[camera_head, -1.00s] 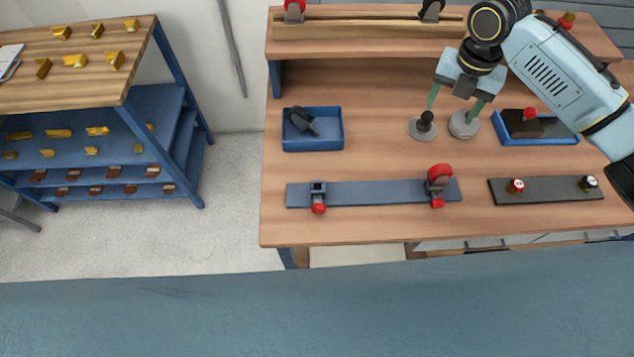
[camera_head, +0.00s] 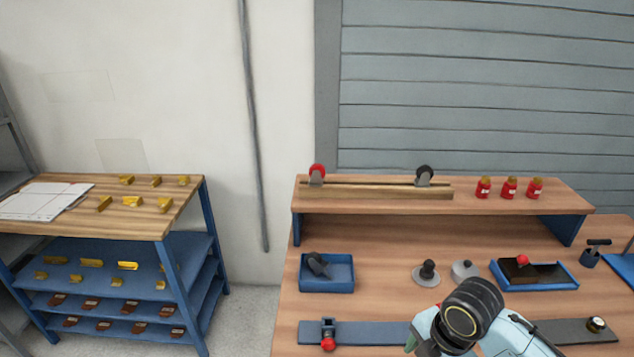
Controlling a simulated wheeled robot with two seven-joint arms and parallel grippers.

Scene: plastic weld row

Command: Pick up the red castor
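A red castor (camera_head: 317,174) with a grey bracket stands at the left end of the wooden rail on the raised shelf. A black castor (camera_head: 425,175) stands towards the rail's right end. My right arm's wrist is at the lower middle, well below the shelf. My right gripper (camera_head: 411,343) is mostly hidden behind the wrist; only a bit of green finger shows. The wrist covers the part of the blue-grey strip (camera_head: 375,332) where another red castor stood in the earlier view. My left gripper is not in view.
A blue tray (camera_head: 327,287) holds a dark castor-like part. Right of it are a black-knobbed disc (camera_head: 427,273), a grey disc (camera_head: 464,271) and a blue tray with a red knob (camera_head: 535,275). Several red jars (camera_head: 509,189) stand on the shelf. A side rack (camera_head: 110,270) stands left.

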